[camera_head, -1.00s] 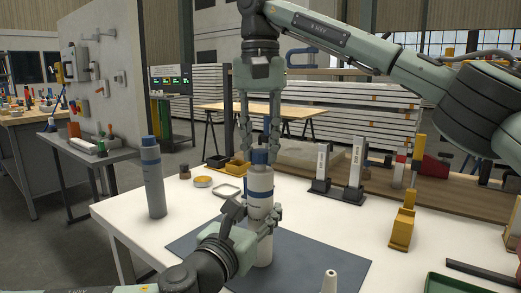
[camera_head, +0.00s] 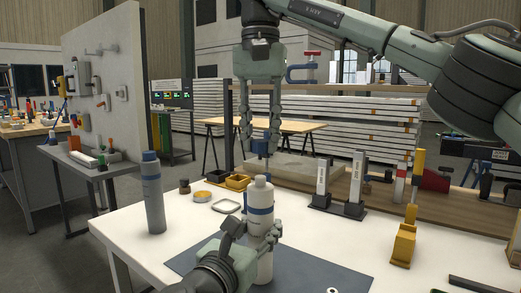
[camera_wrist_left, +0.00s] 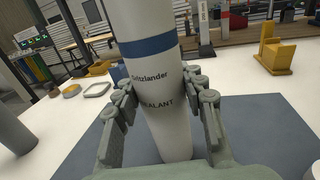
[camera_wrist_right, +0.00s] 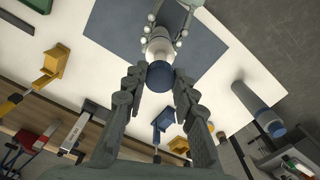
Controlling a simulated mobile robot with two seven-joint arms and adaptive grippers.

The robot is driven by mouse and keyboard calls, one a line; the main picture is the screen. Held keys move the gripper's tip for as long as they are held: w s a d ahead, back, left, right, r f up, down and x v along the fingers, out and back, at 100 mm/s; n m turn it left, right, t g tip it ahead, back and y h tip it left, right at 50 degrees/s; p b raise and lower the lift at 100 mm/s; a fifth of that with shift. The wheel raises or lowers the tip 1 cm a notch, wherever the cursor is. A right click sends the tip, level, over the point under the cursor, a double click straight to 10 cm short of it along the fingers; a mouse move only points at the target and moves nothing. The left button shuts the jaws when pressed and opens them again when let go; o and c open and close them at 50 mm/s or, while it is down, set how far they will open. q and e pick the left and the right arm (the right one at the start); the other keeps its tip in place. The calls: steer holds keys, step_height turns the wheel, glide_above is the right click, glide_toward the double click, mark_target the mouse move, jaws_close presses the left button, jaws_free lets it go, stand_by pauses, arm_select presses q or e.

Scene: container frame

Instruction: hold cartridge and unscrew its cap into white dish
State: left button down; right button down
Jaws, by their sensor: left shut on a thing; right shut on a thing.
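The white cartridge (camera_head: 260,222) with a blue band stands upright over the dark mat (camera_head: 190,257). My left gripper (camera_head: 252,233) is shut around its body; the left wrist view shows a finger on each side of the cartridge (camera_wrist_left: 160,95). The blue cap (camera_head: 259,148) is off the cartridge, just above its bare white top. My right gripper (camera_head: 260,138) points down and is shut on the cap, which also shows between its fingertips in the right wrist view (camera_wrist_right: 160,76). The white dish (camera_head: 227,207) lies on the table, left of and behind the cartridge.
A grey-blue bottle (camera_head: 153,195) stands at the table's left. A yellow round dish (camera_head: 202,196) and a yellow bin (camera_head: 238,182) are near the white dish. Upright holders (camera_head: 338,190) and a yellow block (camera_head: 403,240) stand to the right.

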arm_select(q)
steer(key=c, duration=0.8)
jaws_free()
